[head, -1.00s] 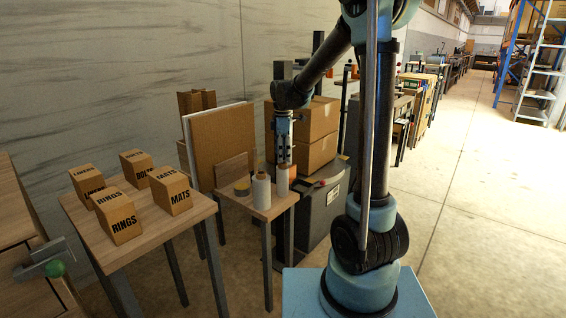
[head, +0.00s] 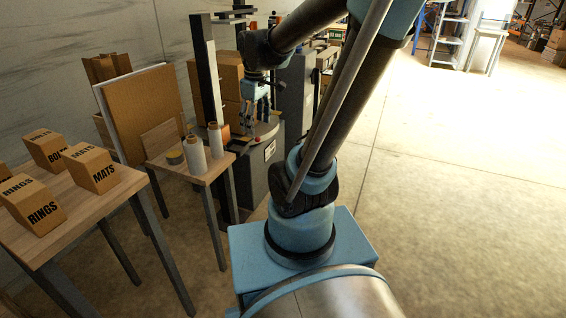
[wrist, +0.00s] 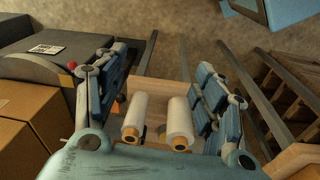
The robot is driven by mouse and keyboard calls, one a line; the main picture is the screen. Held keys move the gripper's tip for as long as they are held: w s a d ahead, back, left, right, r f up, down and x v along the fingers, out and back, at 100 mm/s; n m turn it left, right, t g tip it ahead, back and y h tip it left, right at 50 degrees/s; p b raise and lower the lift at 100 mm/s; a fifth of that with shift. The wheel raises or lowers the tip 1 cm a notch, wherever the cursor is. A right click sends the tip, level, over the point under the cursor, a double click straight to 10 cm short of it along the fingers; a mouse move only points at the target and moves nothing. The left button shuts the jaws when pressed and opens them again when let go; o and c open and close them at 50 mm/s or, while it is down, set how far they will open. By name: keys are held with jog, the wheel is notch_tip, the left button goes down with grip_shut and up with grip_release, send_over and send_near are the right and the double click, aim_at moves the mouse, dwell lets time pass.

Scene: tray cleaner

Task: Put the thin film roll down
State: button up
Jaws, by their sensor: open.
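The thin film roll (head: 215,140) stands upright on the small wooden table (head: 232,156), near its right rear side. A thicker white film roll (head: 195,156) stands just left of it. My gripper (head: 256,113) hangs up and right of the thin roll, apart from it, over the machine side. In the wrist view my gripper (wrist: 160,78) has its fingers spread wide with nothing held. Both the thin roll (wrist: 135,113) and the thicker roll (wrist: 179,121) show beyond and between the fingers. The gripper's palm hides part of the table.
A tape roll (head: 175,157) lies beside the thicker roll. A dark machine (head: 262,165) with a tall post (head: 207,85) stands close right of the table. Cardboard boxes (head: 228,80) are behind. Labelled cartons (head: 95,168) sit on another table at left. Open floor (head: 450,190) lies right.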

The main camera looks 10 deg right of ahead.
jog(key=s+d+f+m, duration=0.3)
jog(key=s+f+m, duration=0.1)
jog(key=s, duration=0.3)
jog(key=s+d+f+m+t, duration=0.1)
jog(key=s+d+f+m, duration=0.2)
jog(key=s, duration=0.4)
jog(key=shift+f+m, duration=0.75)
jog(key=shift+m, duration=0.25)
